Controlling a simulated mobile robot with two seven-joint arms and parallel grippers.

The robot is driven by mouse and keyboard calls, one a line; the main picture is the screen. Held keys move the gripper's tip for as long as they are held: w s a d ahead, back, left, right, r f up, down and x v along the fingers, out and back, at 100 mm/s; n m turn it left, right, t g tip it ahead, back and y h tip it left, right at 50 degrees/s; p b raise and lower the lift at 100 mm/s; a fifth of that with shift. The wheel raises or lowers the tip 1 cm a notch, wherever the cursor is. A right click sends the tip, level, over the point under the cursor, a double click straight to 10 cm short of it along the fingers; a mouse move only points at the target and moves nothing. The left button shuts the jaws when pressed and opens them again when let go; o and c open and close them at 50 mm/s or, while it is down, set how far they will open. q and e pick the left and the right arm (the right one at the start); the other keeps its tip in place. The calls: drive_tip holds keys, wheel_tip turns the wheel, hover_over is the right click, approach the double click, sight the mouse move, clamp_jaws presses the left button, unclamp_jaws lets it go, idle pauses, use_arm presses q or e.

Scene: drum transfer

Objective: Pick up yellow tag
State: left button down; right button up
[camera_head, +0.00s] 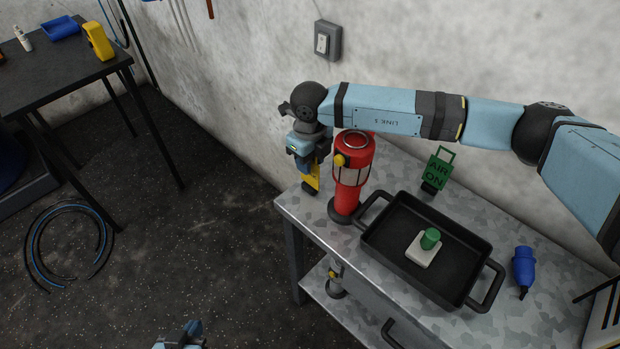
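The yellow tag (312,178) is upright at the left back corner of the metal table, with a dark base under it. My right gripper (307,163) reaches in from the right and points down at the tag's top, which it partly hides. I cannot tell whether its fingers are closed on the tag. My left gripper (181,339) is at the bottom edge, over the floor and far from the tag. It is mostly cut off, so its fingers are unclear.
A red lantern-like cylinder (350,190) stands close right of the tag. A black tray (376,236) holds a white block with a green knob (430,239). A green tag (437,170) and a blue plug (523,266) are also on the table (330,232).

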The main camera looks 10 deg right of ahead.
clamp_jaws()
drive_tip(key=shift+r, duration=0.1)
